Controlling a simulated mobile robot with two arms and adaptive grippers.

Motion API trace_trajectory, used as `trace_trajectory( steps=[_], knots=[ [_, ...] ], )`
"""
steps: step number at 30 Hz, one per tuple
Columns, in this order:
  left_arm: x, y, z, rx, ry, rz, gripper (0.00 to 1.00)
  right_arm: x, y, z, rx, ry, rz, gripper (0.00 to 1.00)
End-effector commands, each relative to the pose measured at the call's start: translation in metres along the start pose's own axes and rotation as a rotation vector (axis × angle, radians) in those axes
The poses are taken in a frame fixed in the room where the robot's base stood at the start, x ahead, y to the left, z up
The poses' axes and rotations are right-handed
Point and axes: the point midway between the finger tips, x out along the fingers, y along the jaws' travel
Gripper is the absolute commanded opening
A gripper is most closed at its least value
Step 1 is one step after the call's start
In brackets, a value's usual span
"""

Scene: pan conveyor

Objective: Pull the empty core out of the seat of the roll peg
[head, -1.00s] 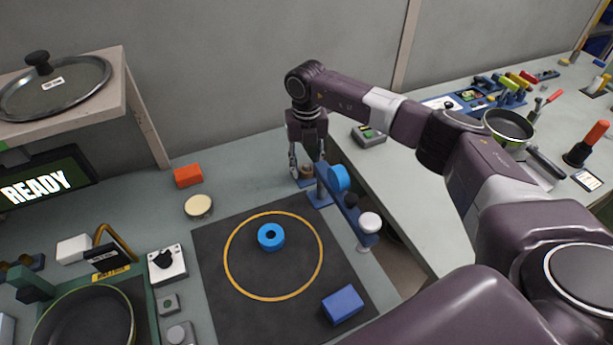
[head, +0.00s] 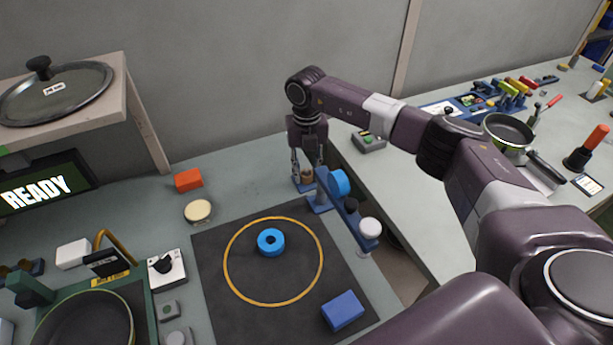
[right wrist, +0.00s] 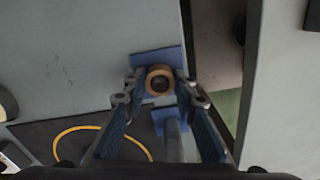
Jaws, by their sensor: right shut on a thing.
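The empty core (head: 306,177) is a small tan ring with a dark centre. In the right wrist view the core (right wrist: 151,74) sits over a blue base plate (right wrist: 158,57). My right gripper (head: 308,171) points down at it from above, and in the right wrist view the fingers (right wrist: 160,77) lie on either side of the core, shut on it. Whether the core still touches its seat is hard to tell. The roll peg's seat is mostly hidden by the core and fingers. My left gripper is not in view.
A blue bar with a blue roll (head: 341,181) and a white knob (head: 370,228) stands right beside the gripper. A blue tape ring (head: 271,241) and a blue block (head: 343,309) lie on the dark mat (head: 215,303). An orange block (head: 188,179) lies left.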

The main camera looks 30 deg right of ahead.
Motion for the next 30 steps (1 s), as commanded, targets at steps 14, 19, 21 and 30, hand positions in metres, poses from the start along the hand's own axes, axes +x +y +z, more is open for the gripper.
trace_trajectory(
  steps=[14,19,21,30],
  knots=[
    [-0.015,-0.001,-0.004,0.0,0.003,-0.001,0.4,-0.021,0.0,0.0,0.0,-0.001,0.001,0.1],
    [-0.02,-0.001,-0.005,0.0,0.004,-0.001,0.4,-0.028,0.0,0.0,0.0,-0.001,0.0,0.1],
    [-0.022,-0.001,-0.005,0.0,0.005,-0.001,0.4,-0.031,0.0,0.0,0.0,0.0,0.0,0.1],
    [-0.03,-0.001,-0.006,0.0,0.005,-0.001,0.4,-0.043,0.0,0.0,0.001,0.0,0.0,0.1]
  ],
)
